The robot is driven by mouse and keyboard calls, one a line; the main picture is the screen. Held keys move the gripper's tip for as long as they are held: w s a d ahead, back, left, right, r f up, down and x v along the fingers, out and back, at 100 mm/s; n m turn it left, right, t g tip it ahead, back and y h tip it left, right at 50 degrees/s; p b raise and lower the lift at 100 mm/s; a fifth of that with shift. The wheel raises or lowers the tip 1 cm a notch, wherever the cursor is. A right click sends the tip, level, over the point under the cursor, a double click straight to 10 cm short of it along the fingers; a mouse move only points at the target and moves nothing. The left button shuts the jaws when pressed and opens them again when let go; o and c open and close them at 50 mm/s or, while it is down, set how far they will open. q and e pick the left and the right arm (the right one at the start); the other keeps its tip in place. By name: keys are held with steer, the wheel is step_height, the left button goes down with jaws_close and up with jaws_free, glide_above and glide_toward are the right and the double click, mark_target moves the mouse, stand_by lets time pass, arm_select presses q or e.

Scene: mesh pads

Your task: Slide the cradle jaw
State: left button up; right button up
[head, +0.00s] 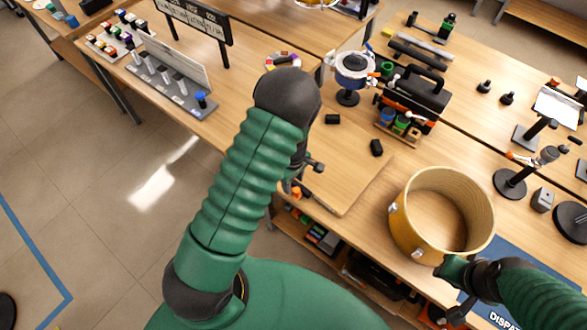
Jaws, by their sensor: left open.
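I cannot pick out the cradle jaw for sure. A round blue-and-white device (354,64) on a black stand is at the top centre, and its small parts are hard to read. My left gripper (303,184) is open near the front edge of the table, left of a wooden board (345,180). It is partly hidden behind my green forearm, and I see nothing held in it. My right gripper (452,278) is beside the lower rim of a yellow open drum (404,232). Its fingers are too hidden to tell whether they are shut or touching the drum.
A black-handled tool carrier (416,92) stands behind. Black round-based stands (509,183) are at right. A rack (172,82) is on the left table. Open floor lies at left.

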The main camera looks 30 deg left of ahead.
mark_target(296, 190)
arm_select(q)
step_height(296, 190, up, 11)
steer(key=shift+r, duration=0.2)
steer(key=shift+f, duration=0.1)
steer(key=f, duration=0.5)
steer(key=f+p, duration=0.1)
steer(key=f, duration=0.5)
steer(key=w+f+p, duration=0.1)
steer(key=f, duration=0.4)
steer(key=shift+d+f, duration=0.3)
steer(key=shift+f, duration=0.05)
jaws_close()
